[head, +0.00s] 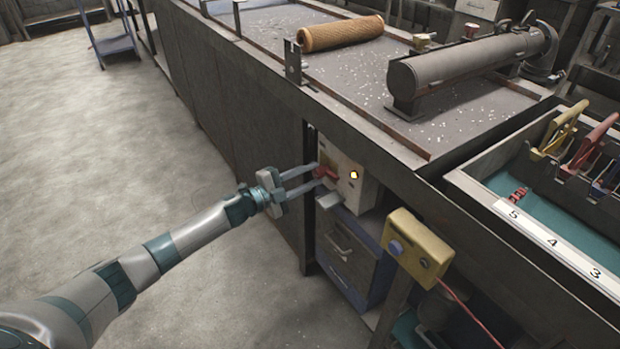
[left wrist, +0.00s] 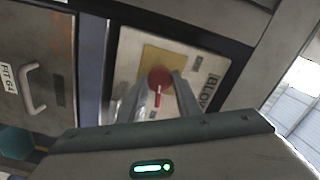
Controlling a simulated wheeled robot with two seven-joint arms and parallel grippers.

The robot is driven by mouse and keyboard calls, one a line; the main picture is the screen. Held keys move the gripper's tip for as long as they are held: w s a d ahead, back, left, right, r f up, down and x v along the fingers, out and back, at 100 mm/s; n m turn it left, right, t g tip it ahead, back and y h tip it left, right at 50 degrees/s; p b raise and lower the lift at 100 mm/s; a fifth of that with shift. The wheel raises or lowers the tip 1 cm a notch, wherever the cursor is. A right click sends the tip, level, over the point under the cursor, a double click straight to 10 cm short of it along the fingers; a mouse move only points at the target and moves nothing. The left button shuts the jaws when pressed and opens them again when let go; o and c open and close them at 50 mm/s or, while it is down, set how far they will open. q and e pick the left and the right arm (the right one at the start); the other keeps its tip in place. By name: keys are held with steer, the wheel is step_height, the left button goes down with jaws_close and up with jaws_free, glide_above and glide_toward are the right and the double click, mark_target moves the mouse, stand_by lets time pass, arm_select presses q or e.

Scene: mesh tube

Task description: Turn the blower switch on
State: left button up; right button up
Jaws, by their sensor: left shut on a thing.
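The blower switch is a red rotary knob (head: 324,172) on the front of a pale control box (head: 350,185) under the bench top. In the left wrist view the red knob (left wrist: 160,80) sits on a yellowish plate, with its pointer downward in the picture. Part of the lettering "BLO" (left wrist: 211,92) shows beside it. The fingers partly cover the plate. My right gripper is not in view.
A yellow box (head: 420,250) with a blue button stands right of the control box. A drawer cabinet (head: 347,255) is below. The bench above holds an orange mesh tube (head: 340,33) and a grey cylinder (head: 470,65).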

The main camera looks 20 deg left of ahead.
arm_select(q)
steer(key=shift+f+m, duration=0.1)
steer(key=shift+m, duration=1.1)
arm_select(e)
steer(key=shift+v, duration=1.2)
arm_select(q)
steer(key=o, duration=1.1)
steer(key=shift+c, duration=0.2)
steer(key=shift+s, duration=0.1)
steer(key=b+v, duration=0.1)
steer(key=v, duration=1.6)
steer(key=shift+a, duration=0.2)
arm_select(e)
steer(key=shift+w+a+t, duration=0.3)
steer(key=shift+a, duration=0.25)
arm_select(q)
steer(key=shift+s, duration=0.1)
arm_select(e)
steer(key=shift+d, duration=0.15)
